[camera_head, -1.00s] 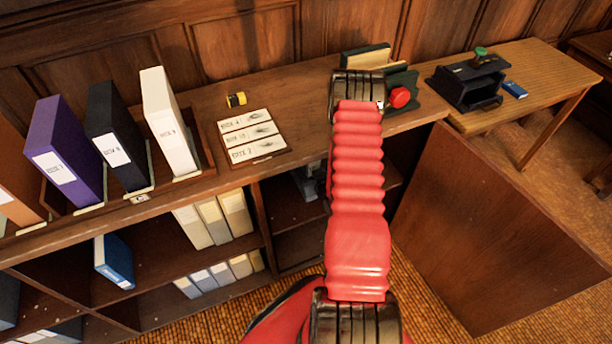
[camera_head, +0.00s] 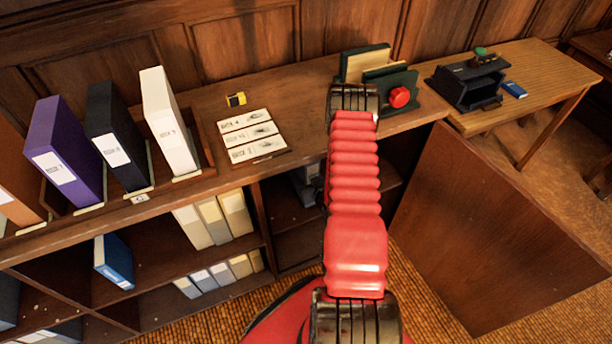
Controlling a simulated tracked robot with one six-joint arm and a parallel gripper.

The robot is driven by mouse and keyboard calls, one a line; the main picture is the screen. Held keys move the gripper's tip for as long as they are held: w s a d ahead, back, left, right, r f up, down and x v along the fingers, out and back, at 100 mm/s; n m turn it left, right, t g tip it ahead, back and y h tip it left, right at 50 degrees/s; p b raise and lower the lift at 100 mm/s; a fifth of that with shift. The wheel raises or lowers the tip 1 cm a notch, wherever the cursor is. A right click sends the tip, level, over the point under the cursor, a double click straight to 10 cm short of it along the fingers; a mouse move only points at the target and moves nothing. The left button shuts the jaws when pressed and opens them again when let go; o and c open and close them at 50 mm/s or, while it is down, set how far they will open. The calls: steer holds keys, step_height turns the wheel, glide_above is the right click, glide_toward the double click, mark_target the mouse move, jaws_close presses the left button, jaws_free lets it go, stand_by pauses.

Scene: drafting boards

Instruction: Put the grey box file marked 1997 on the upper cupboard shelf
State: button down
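The cupboard (camera_head: 283,213) stands open right of the file shelves, its brown door (camera_head: 490,235) swung out to the right. Its upper shelf (camera_head: 290,223) is partly hidden behind my red arm. A dark grey shape (camera_head: 307,186) shows in the upper compartment beside my arm; I cannot tell what it is. I cannot make out a box file marked 1997. Several grey and cream files stand in the lower shelves (camera_head: 180,315), their labels too small to read. My gripper is not visible; my arm hides what is behind it.
Purple (camera_head: 62,155), black (camera_head: 115,140) and white (camera_head: 168,125) files stand on the counter. Labelled cards (camera_head: 250,135) and a yellow item (camera_head: 236,99) lie near them. A green holder with a red knob (camera_head: 399,97) stands behind my arm. A blue file (camera_head: 114,262) is below.

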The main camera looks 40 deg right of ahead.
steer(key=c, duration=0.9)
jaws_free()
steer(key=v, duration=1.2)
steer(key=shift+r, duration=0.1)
